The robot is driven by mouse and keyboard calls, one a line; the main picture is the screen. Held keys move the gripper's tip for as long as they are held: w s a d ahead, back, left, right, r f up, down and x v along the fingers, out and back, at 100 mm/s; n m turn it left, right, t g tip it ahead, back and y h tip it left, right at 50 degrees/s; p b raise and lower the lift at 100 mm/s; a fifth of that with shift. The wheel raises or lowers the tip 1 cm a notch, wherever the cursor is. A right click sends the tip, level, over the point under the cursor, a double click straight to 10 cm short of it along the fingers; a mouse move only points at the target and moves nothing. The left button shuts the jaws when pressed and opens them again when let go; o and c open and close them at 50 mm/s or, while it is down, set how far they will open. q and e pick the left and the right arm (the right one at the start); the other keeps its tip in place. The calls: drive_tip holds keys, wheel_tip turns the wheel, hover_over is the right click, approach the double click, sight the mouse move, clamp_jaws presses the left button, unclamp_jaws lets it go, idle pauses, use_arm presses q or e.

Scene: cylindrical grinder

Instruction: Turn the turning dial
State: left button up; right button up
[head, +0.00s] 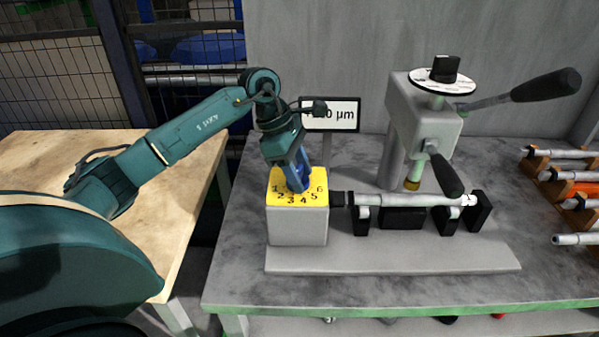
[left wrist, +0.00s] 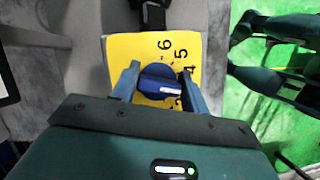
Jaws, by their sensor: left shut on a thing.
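The turning dial is a round blue knob on a yellow plate numbered 1 to 6, on top of a grey box (head: 298,226). My left gripper (head: 297,180) comes down on the dial from above. Its two blue fingers stand on either side of the dial and are shut on it in the left wrist view (left wrist: 160,85). The fingers hide part of the dial in the head view. My right gripper is not seen in the head view.
A grey workpiece shaft (head: 410,199) lies on black supports right of the dial box. Behind it stands a grey press-like head (head: 425,115) with black-handled levers. A display (head: 331,114) stands behind the dial. Several shafts (head: 560,174) lie on a rack at right.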

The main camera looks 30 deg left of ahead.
use_arm(q)
drive_tip(key=o, duration=1)
drive_tip(key=shift+c, duration=0.2)
drive_tip(key=v, duration=1.3)
drive_tip(key=shift+r+b, duration=0.15)
drive_tip(key=shift+b, duration=0.15)
